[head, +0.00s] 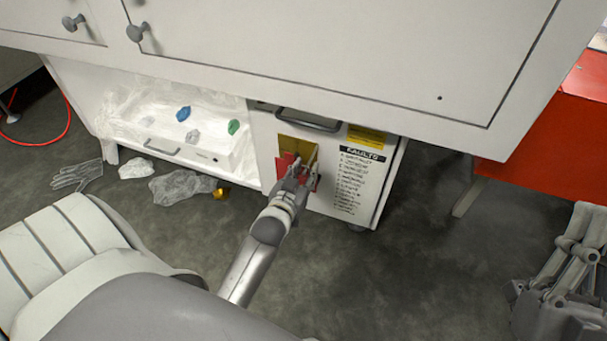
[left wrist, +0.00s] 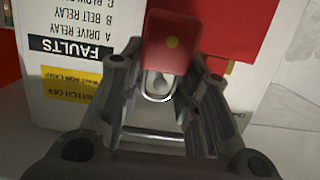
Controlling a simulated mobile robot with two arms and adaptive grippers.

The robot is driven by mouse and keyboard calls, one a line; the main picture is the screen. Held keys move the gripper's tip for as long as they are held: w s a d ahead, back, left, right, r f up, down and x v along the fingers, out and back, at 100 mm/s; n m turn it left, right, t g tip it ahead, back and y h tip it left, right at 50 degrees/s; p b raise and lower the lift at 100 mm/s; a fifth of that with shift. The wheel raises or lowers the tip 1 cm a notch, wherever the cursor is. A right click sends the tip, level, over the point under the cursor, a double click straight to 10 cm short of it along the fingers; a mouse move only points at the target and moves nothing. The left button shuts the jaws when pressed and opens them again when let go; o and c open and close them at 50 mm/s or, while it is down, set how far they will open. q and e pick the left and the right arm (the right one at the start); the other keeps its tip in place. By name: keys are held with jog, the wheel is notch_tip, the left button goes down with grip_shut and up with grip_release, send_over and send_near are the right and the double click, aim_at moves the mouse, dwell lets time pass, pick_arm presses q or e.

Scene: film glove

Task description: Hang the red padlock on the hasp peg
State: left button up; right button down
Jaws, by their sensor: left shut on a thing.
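A rounded grey peg end (left wrist: 158,80) shows inside the shackle's outline. I cannot tell whether the shackle is around it or only in front. A brass plate (head: 297,146) and a red panel (head: 283,162) lie behind. My right gripper (head: 560,285) is at the lower right, its jaws unclear.
The white cabinet has a grey handle (head: 308,120) and a FAULTS label (head: 362,154). A white tray (head: 180,155) with coloured crumpled pieces stands left. A grey glove (head: 76,176) and rags lie on the floor. A large panel overhangs above.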

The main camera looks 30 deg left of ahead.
pick_arm(q)
jog(key=shift+w+a+f, duration=0.15)
jog(key=shift+w+f, duration=0.1)
jog(key=shift+w, duration=0.35)
jog(key=shift+w+f, duration=0.1)
pick_arm(e)
jog(key=shift+w+f+g, duration=0.3)
jog(key=shift+w+f, duration=0.05)
jog(key=shift+w, duration=0.05)
pick_arm(q)
jog(key=o, duration=1.2)
jog(key=shift+o, duration=0.2)
pick_arm(e)
jog(key=shift+a+f, duration=0.1)
pick_arm(q)
jog(key=v, duration=1.2)
